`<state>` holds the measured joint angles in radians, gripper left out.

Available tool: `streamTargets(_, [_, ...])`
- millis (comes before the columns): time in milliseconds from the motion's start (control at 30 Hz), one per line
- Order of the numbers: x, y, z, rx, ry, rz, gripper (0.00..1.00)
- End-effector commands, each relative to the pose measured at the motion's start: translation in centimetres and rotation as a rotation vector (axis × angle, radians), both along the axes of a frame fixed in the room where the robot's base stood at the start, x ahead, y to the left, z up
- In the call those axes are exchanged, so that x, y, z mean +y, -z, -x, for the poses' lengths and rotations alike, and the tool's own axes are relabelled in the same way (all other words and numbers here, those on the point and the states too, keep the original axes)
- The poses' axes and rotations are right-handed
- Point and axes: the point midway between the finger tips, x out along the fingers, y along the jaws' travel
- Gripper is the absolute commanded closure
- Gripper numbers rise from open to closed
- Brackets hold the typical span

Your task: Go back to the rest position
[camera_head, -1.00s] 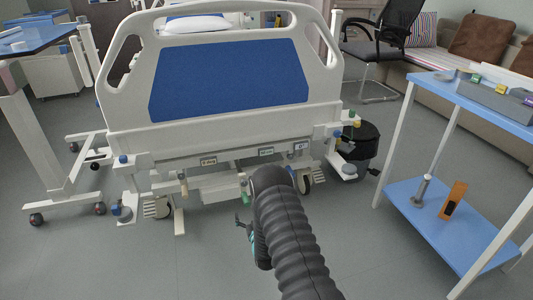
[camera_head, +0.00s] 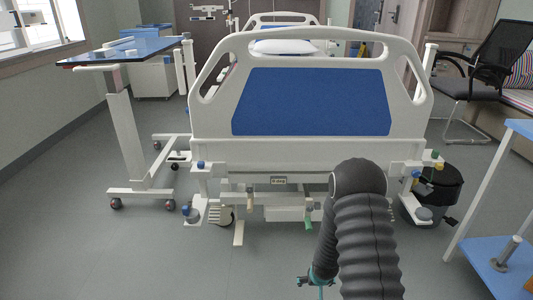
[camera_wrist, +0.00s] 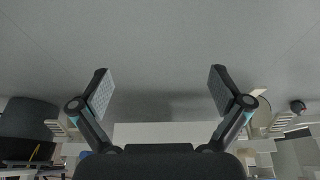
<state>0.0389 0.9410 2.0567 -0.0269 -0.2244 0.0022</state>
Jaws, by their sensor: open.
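My gripper (camera_wrist: 161,92) is open and empty in the wrist view, its two fingers spread wide over bare grey floor. In the head view my black ribbed arm reaches forward at the lower right of centre, and a small part of my gripper (camera_head: 318,282) shows beside it, low above the floor. The arm hides part of the bed's lower frame. The hospital bed (camera_head: 213,120), white with a blue end panel, stands straight ahead, beyond the arm.
An overbed table (camera_head: 120,50) on a wheeled stand is at the left. A blue-shelved trolley (camera_head: 480,262) stands at the right edge. A black bin (camera_head: 440,196) is by the bed's right corner, and a black chair (camera_head: 468,85) is behind. Floor (camera_head: 80,250) at the front left is clear.

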Motion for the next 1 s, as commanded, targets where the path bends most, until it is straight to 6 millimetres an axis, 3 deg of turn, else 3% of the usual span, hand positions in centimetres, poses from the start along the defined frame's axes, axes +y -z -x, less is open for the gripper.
streamTargets(33, [0.0,-2.1,0.7,0.035,0.0,0.0,0.0])
streamTargets(500, [0.5,-18.3,9.5,0.292,0.003,-0.003,0.0])
streamTargets(1000, [1.1,-33.0,19.7,0.352,0.001,-0.005,0.0])
